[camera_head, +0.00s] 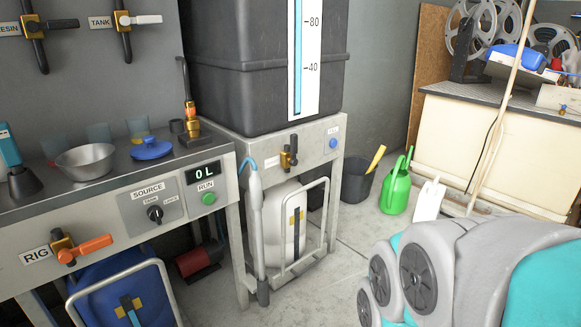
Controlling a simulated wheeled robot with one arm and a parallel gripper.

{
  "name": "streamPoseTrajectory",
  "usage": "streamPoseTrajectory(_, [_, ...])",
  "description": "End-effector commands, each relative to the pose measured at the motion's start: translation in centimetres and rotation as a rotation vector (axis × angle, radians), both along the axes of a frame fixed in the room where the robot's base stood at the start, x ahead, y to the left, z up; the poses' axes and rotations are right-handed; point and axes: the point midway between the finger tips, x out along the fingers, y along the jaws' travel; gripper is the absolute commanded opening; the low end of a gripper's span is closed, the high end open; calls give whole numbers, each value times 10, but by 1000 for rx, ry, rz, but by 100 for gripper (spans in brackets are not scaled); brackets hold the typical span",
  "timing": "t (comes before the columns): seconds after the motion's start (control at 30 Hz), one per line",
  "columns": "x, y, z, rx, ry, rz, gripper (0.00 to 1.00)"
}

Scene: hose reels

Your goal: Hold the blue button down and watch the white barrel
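The blue button (333,143) is a small round one on the right part of the grey metal front below the large dark tank (250,75). Nothing touches it. My gripper is not in view.
The left bench has a display (203,173) reading 0 L, a green RUN button (208,198), a SOURCE knob (154,213) and an orange-handled RIG valve (85,249). A brass valve (290,151) sits left of the blue button. A green watering can (395,190) stands behind; floor ahead is clear.

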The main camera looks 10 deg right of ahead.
Motion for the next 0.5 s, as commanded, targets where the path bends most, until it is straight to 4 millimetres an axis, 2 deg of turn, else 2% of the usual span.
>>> streamPoseTrajectory(0.07, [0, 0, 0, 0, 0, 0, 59])
streamPoseTrajectory(0.5, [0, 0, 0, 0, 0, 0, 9])
